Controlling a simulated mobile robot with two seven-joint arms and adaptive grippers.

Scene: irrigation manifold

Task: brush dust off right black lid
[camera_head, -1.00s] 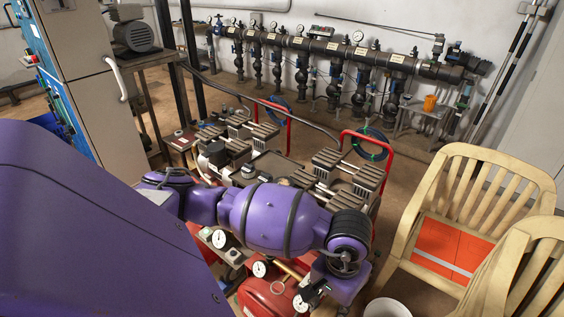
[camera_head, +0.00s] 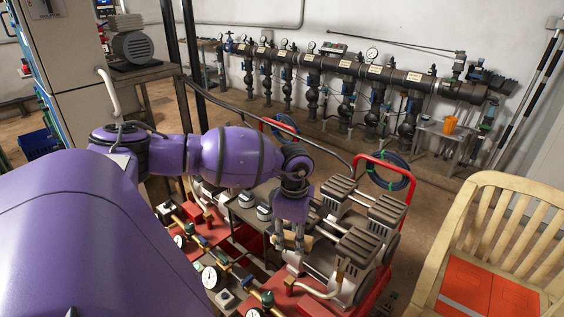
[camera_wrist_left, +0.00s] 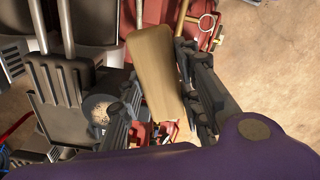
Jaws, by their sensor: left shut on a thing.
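My left gripper (camera_head: 289,240) points down over the compressors. It is shut on a tan wooden brush (camera_wrist_left: 155,72), which fills the gap between the fingers in the left wrist view. Only a small tan part of the brush (camera_head: 298,243) shows in the head view; I cannot make out its bristles. Two round black lids with pale, dusty-looking tops sit left of the gripper: the left one (camera_head: 246,198) and the right one (camera_head: 265,212). In the left wrist view a dark round lid with pale speckles (camera_wrist_left: 99,108) lies beside the left finger, apart from the brush.
Grey ribbed compressor heads (camera_head: 362,246) and a red frame (camera_head: 398,215) stand close right of the gripper. Gauges and brass fittings (camera_head: 212,277) line the front left. A wooden chair (camera_head: 500,220) is at the right. The pipe manifold (camera_head: 345,68) runs along the wall.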

